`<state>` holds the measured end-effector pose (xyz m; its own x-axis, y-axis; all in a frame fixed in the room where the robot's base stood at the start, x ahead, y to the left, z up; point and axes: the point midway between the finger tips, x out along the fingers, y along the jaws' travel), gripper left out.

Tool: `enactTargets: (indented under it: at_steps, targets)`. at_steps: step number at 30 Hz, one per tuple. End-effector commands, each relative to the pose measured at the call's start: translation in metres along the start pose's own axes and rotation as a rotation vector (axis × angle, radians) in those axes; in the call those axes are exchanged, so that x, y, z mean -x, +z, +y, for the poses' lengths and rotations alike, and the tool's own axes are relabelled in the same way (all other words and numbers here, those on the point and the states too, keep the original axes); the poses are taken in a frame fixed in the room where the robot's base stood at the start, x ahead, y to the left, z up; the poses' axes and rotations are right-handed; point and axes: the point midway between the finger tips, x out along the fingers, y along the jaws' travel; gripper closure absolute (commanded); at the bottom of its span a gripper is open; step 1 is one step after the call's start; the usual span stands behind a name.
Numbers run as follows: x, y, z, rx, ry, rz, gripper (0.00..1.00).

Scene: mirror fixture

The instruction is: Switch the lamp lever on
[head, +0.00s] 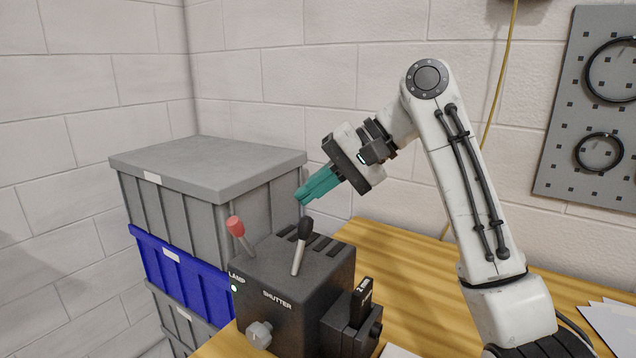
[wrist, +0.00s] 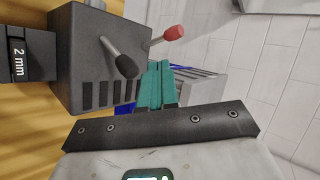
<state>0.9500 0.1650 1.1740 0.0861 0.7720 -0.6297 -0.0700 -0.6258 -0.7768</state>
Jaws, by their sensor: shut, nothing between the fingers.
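The lamp lever (head: 237,229) has a red knob and stands on the left of a dark grey box (head: 310,276), by the label LAMP. It also shows in the wrist view (wrist: 172,33). Below it is a small lit white-green light (head: 234,288). The shutter lever (head: 301,245) has a black knob and stands to its right; it shows in the wrist view (wrist: 121,62). My gripper (head: 302,199) has teal fingers and is shut and empty. It is above and behind the box, near the black knob, apart from both levers. It also shows in the wrist view (wrist: 160,66).
Stacked grey and blue crates (head: 190,262) stand left of the box. The box sits on a wooden table (head: 410,260). A knob (head: 260,334) is on its front and a block marked 2 mm (head: 362,302) at its right. A pegboard (head: 590,110) hangs at right.

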Motion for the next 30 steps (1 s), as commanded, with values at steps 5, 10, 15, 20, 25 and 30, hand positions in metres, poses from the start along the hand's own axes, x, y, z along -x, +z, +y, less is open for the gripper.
enactTargets:
  at_steps: [5, 10, 15, 20, 25, 30]
  targets:
    - [-0.038, 0.001, 0.001, 0.000, 0.002, -0.003, 1.00]
    - [-0.068, 0.001, -0.003, 0.001, 0.001, -0.003, 1.00]
    - [-0.087, 0.001, -0.013, 0.001, 0.002, -0.001, 1.00]
    - [-0.096, 0.001, -0.018, 0.002, 0.001, -0.001, 1.00]
    - [-0.097, 0.001, -0.018, 0.001, 0.000, 0.000, 1.00]
    - [-0.097, 0.001, -0.018, 0.001, 0.000, -0.001, 1.00]
